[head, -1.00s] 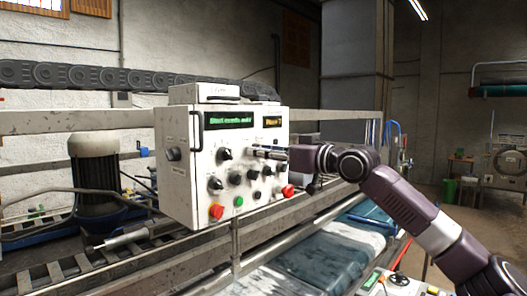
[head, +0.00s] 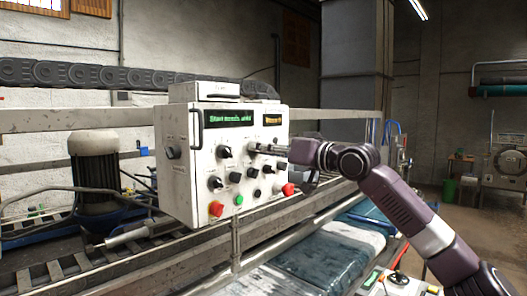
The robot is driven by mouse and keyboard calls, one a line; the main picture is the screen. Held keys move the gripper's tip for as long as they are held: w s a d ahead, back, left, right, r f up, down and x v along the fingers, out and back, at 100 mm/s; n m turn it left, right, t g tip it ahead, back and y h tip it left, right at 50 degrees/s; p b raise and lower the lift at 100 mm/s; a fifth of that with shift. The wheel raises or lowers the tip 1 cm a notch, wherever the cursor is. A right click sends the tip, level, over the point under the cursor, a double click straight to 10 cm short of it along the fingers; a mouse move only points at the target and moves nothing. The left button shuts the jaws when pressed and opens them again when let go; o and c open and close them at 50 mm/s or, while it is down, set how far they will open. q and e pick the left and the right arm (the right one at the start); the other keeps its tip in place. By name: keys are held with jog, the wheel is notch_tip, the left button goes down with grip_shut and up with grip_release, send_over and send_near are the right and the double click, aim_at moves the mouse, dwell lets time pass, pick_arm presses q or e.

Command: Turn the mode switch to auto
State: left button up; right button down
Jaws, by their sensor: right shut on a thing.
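The white control box (head: 180,192) stands at the middle of the head view, with several black knobs, coloured buttons and two lit displays on its front. My right gripper (head: 256,147) reaches in from the right and is shut on a black knob at the upper right of the knob group, below the small orange display (head: 273,120). The fingers hide most of this knob, so its pointer cannot be read. Another black knob (head: 224,152) sits to the left, apart from the gripper. The labels are too small to tell which is the mode switch. My left gripper is out of view.
A red button (head: 216,208) and a green button (head: 238,199) sit low on the panel; another red button (head: 288,189) is at its lower right, below my right gripper. Metal rails run behind and below the box. A motor (head: 97,175) stands at the left.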

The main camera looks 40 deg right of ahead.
jog(key=m, duration=1.2)
jog(key=shift+r, duration=0.1)
jog(key=shift+m, duration=0.3)
dwell(0.3)
jog(key=c, duration=1.7)
grip_release()
jog(key=s, duration=0.8)
jog(key=s+d, duration=0.1)
jog(key=s, duration=0.3)
